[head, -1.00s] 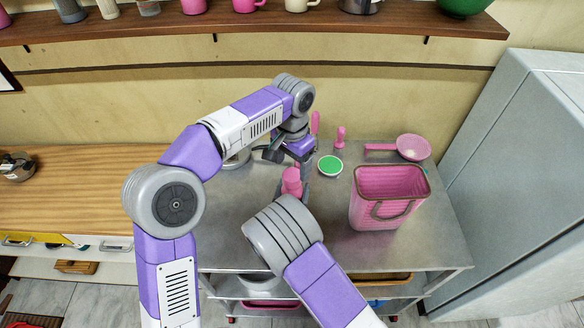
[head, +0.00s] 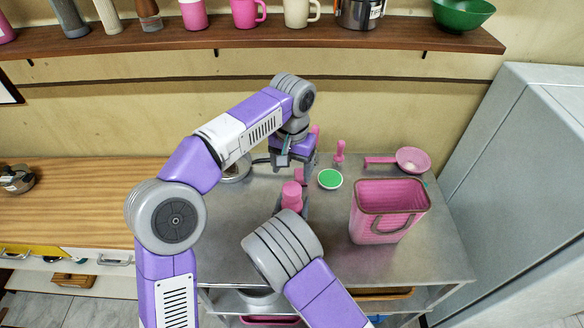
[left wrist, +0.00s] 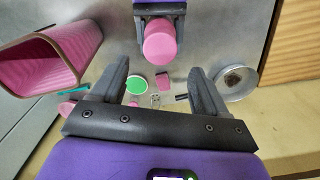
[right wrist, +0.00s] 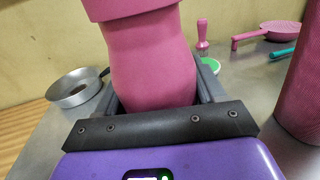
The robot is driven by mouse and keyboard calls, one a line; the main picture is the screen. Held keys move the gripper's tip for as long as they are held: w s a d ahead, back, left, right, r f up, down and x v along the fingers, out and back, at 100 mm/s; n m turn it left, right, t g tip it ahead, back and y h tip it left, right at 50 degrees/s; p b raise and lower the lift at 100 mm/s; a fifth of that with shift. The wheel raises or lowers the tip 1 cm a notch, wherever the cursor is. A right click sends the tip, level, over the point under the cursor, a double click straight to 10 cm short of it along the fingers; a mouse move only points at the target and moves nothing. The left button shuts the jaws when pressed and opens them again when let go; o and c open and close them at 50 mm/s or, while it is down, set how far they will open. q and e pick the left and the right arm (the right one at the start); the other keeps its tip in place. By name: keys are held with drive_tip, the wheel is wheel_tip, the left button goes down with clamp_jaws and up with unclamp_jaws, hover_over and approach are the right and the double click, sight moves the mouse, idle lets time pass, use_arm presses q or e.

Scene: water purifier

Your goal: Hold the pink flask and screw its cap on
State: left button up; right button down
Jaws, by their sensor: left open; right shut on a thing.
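The pink flask (head: 292,200) stands upright on the grey metal counter (head: 345,255), its lower part hidden by my right arm. My right gripper is shut on its body (right wrist: 150,60), with a finger on each side. A wider pink band (right wrist: 130,9) tops the body in the right wrist view. The flask's rounded pink top (left wrist: 160,43) shows in the left wrist view; I cannot tell whether this is the cap. My left gripper (head: 283,160) is open and empty behind the flask. A small pink piece (left wrist: 163,80) shows beyond its fingers.
A pink basket (head: 385,225) stands to the right. A metal pan (right wrist: 75,88) is at the left. A fridge-like cabinet (head: 520,180) bounds the right.

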sight(292, 188)
use_arm(q)
drive_tip(key=shift+f, duration=0.1)
drive_tip(key=shift+f, duration=3.9)
drive_tip(key=shift+c, duration=0.4)
drive_tip(key=c, duration=1)
drive_tip(key=o, duration=1.3)
drive_tip(key=shift+c, duration=0.2)
drive_tip(key=shift+r, duration=0.1)
wheel_tip(292, 188, up, 12)
